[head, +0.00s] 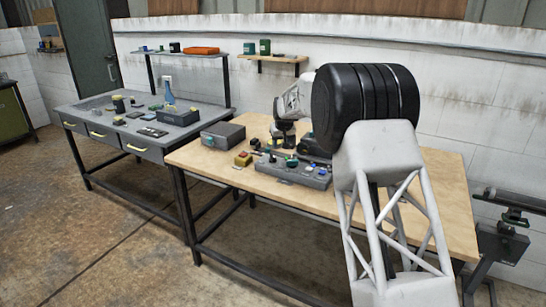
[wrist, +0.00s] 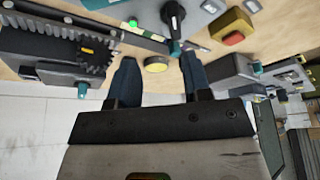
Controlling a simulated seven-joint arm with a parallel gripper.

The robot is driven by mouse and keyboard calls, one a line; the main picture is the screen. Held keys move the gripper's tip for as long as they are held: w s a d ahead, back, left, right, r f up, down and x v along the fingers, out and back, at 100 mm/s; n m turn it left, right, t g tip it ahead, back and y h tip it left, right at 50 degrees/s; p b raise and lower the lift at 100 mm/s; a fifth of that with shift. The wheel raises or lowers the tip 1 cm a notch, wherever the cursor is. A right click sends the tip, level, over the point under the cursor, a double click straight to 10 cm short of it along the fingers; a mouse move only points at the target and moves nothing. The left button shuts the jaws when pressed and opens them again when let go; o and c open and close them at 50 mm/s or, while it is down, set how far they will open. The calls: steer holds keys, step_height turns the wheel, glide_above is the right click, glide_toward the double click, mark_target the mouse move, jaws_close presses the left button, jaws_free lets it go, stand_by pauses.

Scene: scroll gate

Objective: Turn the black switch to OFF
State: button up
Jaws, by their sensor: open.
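The black switch (wrist: 173,15) is a rotary knob on the grey control panel (wrist: 200,8) at the top of the wrist view. A narrow black part with a teal end extends below it. The panel also shows in the head view (head: 318,180) on the wooden table. The switch's markings are not readable. My gripper (wrist: 158,58) is open, its two dark blue fingers apart with nothing held. The switch appears beyond the fingertips, nearer the right finger, with no clear contact. In the head view, my gripper (head: 284,143) is behind the panel, small and partly covered.
A yellow round button (wrist: 156,65) shows between the fingers. A black geared mechanism (wrist: 85,52) is at left. A yellow box with a red button (wrist: 234,31) is right of the switch. A grey box (head: 222,135) stands on the table's left; bare wood (head: 440,185) lies at right.

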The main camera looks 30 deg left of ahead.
mark_target(273, 155)
steer(key=shift+a+f, duration=0.5)
steer(key=shift+a, duration=0.25)
steer(key=shift+a+f, duration=0.5)
steer(key=shift+a, duration=0.2)
steer(key=shift+f, duration=0.1)
steer(key=shift+x, duration=3.8)
steer(key=shift+a, duration=0.1)
jaws_close()
